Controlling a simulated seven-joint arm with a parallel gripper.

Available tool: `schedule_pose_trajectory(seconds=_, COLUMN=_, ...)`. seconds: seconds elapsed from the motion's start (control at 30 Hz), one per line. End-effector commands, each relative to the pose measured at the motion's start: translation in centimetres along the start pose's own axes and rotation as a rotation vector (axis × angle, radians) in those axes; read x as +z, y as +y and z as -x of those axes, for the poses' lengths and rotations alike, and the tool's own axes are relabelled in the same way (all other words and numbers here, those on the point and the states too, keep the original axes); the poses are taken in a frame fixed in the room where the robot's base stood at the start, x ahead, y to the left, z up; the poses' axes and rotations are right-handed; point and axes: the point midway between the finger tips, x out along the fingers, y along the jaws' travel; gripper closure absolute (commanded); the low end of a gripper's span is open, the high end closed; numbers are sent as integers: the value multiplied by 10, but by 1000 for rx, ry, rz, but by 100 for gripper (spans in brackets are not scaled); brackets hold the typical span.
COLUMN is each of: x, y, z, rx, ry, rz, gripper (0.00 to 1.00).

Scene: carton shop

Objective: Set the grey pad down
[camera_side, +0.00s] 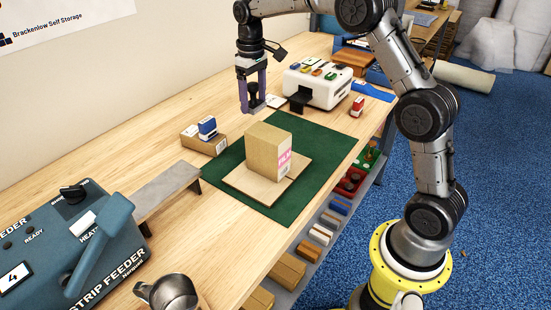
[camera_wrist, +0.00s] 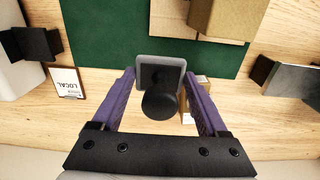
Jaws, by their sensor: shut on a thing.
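The grey pad (camera_wrist: 143,61) is a squarish piece with a dark inset face and a round black knob. In the wrist view it sits between the two purple fingers of my gripper (camera_wrist: 158,73), which is shut on it. In the side view my gripper (camera_side: 253,106) hangs over the wooden bench, behind the green mat (camera_side: 235,177). The dark knob (camera_side: 253,90) shows between the fingers. The pad appears above the bench beyond the mat's edge; the exact gap under it cannot be told.
A tan carton (camera_side: 268,150) stands on flat cardboard (camera_side: 245,182) on the mat. A blue-topped stamp (camera_side: 207,125) rests on a small box (camera_side: 190,137) to the left. A white machine (camera_side: 318,88) stands right of my gripper. A card marked LOCAL (camera_wrist: 67,83) lies nearby.

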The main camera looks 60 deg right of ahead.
Motion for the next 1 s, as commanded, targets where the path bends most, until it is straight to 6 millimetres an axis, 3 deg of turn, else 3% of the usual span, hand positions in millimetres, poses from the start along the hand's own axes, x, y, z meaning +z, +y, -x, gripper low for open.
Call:
schedule_pose_trajectory(seconds=0.2, x=80, y=27, z=19, rx=1, ry=2, rz=-5, gripper=81)
schedule_pose_trajectory(seconds=0.4, x=152, y=36, z=21, rx=1, ry=2, rz=-4, gripper=81)
schedule_pose_trajectory(seconds=0.6, x=202, y=35, z=17, rx=1, ry=2, rz=-2, gripper=81)
schedule_pose_trajectory(seconds=0.8, x=215, y=36, z=11, rx=0, ry=-1, rz=0, gripper=81)
schedule_pose_trajectory(seconds=1.0, x=182, y=51, z=-6, rx=-2, ry=-4, rz=1, gripper=81)
